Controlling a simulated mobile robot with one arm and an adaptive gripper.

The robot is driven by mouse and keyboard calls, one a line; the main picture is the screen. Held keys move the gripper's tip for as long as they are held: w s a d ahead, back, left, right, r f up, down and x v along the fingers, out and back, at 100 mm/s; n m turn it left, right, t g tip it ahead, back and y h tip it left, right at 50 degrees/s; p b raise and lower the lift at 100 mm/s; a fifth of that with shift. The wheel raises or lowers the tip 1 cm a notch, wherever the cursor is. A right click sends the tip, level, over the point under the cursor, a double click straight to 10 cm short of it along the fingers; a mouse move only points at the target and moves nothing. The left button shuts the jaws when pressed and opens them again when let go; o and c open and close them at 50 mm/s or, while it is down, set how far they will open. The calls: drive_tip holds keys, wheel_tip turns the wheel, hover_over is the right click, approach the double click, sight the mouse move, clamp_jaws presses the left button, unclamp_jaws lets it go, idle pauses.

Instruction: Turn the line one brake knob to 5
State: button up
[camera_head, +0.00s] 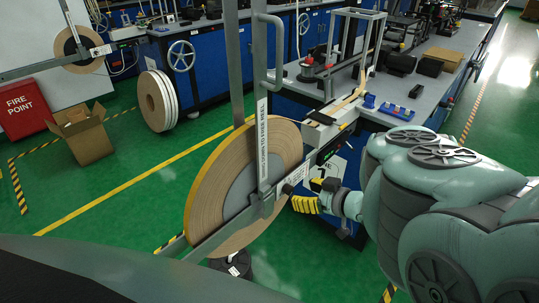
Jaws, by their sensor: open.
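A large brown tape reel (215,185) with a grey hub hangs upright on a slanted grey arm (225,237) in the middle of the view. A small dark knob (287,189) sits on that arm at the reel's right side, and it seems to be the brake knob. Its scale and setting are too small to read. A white sign with a partly hidden "LINE 1" (330,170) is on the blue cabinet behind. My gripper (301,204), with yellow ribbed fingers, is just right of and below the knob. It is open, and I cannot tell whether it touches anything.
A grey upright bar (262,110) stands before the reel. The line's bench (440,100) carries a tape path and tools. At left are another reel (157,101), a cardboard box (85,135) and a red fire-point box (22,108).

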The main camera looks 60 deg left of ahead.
drive_tip(key=v, duration=0.6)
drive_tip(key=shift+d, duration=0.3)
drive_tip(key=shift+r, duration=0.1)
